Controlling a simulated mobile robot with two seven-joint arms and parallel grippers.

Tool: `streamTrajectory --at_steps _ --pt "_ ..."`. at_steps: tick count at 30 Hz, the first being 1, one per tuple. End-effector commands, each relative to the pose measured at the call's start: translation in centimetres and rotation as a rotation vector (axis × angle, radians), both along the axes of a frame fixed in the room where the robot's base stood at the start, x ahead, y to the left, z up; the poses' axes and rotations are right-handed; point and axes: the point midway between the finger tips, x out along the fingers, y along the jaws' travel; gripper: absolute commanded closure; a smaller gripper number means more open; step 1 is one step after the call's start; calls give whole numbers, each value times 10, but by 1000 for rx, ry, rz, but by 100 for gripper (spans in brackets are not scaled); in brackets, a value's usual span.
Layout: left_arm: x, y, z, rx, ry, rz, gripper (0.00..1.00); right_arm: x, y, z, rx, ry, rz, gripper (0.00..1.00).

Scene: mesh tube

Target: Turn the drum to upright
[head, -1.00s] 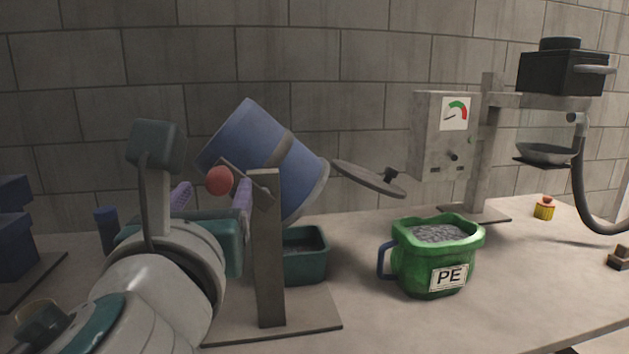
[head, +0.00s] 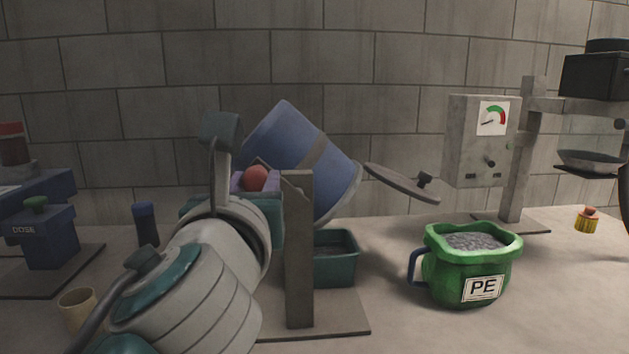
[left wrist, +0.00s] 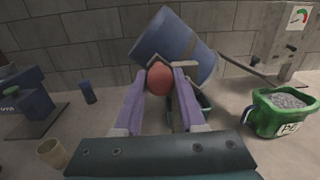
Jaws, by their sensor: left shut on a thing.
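The blue drum (head: 285,139) hangs tilted on a grey post (head: 299,250), its upper end leaning left and its lower end to the right. It also shows in the left wrist view (left wrist: 172,38). A round grey lid (head: 402,184) stands open beside its lower right end. A red ball knob (head: 255,178) is at the drum's side. My left gripper (left wrist: 158,80) has its purple fingers shut on the knob, one on each side. My arm hides part of the stand. My right gripper is not in view.
A teal bin (head: 336,262) sits under the drum. A green PE tub (head: 468,285) of grey pellets stands to the right, before a gauge box (head: 478,138). A blue dosing unit (head: 47,237) and a tan cup (head: 78,305) are at left.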

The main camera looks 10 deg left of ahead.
Motion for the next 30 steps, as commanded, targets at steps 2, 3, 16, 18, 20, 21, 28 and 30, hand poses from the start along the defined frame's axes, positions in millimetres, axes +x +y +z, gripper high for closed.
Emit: streamTrajectory --at_steps 2,3,16,18,20,21,28,30 --pt "0 0 0 0 0 -1 87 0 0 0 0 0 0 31" --pt "0 0 0 0 0 -1 91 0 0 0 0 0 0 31" --pt "0 -1 0 0 0 -2 100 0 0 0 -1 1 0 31" --pt "0 -1 0 0 0 -2 100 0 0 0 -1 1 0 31" --pt "0 -1 0 0 0 -2 100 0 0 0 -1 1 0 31" --pt "0 -1 0 0 0 -2 100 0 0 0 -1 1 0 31" --pt "0 -1 0 0 0 -2 100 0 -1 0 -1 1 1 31" --pt "0 -1 0 0 0 -2 100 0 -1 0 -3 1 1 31"
